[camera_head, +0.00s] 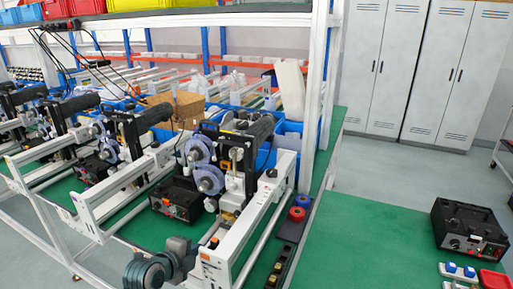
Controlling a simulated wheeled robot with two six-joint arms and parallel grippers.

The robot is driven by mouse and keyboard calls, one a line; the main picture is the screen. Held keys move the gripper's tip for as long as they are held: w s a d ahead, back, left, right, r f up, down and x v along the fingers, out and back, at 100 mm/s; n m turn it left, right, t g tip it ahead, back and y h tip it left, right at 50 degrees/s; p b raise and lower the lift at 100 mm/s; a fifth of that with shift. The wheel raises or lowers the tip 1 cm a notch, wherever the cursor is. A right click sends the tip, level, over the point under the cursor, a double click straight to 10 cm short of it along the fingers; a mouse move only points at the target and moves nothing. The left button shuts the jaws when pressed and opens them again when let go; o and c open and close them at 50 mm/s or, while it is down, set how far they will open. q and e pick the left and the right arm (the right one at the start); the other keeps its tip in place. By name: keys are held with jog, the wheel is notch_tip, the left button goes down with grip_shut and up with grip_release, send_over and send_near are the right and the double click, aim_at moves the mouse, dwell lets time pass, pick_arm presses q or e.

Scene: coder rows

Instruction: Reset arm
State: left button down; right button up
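Neither of my grippers shows in the head view. A dark grey rounded joint-like part (150,270) stands at the bottom edge, left of the middle, in front of the nearest coder machine; I cannot tell whether it belongs to my arm. The nearest coder machine (228,165), with two blue-grey reels and a black upper body, sits on a white rail frame over the green bench.
More coder machines (60,115) line up to the left. A black control box (468,230) stands on the green table (370,240) at right, near small red and blue-topped parts. Red and blue round pieces (299,207) lie by the white post. Grey lockers (420,70) stand behind. The table's middle is clear.

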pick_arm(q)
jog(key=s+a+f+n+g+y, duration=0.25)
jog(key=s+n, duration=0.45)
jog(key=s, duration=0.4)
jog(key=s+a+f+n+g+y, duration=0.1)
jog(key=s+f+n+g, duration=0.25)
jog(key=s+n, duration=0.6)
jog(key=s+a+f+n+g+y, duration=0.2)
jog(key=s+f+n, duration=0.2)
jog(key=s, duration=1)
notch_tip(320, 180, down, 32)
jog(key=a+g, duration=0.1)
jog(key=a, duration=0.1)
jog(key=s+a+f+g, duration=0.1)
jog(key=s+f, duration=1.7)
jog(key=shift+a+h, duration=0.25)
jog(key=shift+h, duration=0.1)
